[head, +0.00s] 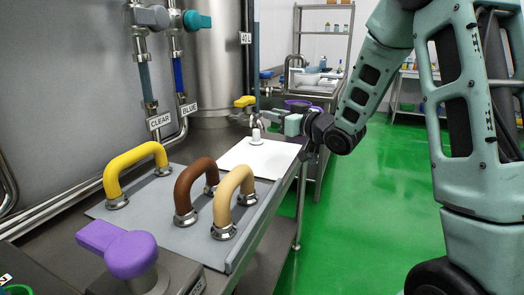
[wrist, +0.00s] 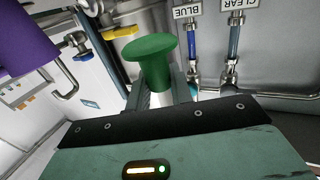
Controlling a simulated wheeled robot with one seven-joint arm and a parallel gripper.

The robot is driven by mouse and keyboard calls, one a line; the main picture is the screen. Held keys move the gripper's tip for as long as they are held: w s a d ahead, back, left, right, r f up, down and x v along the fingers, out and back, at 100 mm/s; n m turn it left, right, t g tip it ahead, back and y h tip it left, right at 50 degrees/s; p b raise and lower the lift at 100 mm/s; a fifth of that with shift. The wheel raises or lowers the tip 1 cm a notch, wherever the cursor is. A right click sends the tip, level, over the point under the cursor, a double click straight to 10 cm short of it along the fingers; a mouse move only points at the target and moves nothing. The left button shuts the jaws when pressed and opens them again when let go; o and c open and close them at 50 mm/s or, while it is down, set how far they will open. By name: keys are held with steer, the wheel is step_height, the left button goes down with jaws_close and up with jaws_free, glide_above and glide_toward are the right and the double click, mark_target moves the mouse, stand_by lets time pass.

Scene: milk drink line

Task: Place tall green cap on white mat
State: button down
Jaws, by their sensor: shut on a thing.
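The tall green cap (wrist: 150,62), with a wide round top and a narrower body, is between the fingers of my gripper (wrist: 158,98) in the wrist view. My gripper is shut on it. In the head view my gripper (head: 267,118) reaches in from the right, above the white mat (head: 235,158). The cap cannot be made out clearly there. The mat lies on the metal counter at the foot of the steel tank. A small white peg-like piece with a round base (head: 256,137) stands on the mat, just below my gripper.
Yellow (head: 135,160), brown (head: 184,190) and beige (head: 226,200) arched handles stand on a grey panel nearer the camera. A purple knob (head: 130,253) is at the front. Pipes labelled CLEAR and BLUE and a yellow valve handle (head: 245,101) are behind. Much of the mat is bare.

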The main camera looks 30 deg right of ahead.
step_height(320, 180, down, 10)
steer(key=shift+r+b, duration=0.15)
steer(key=shift+b, duration=0.55)
steer(key=shift+f, duration=0.2)
steer(key=c, duration=1.2)
jaws_free()
steer(key=shift+c, duration=0.2)
steer(key=shift+r, duration=0.15)
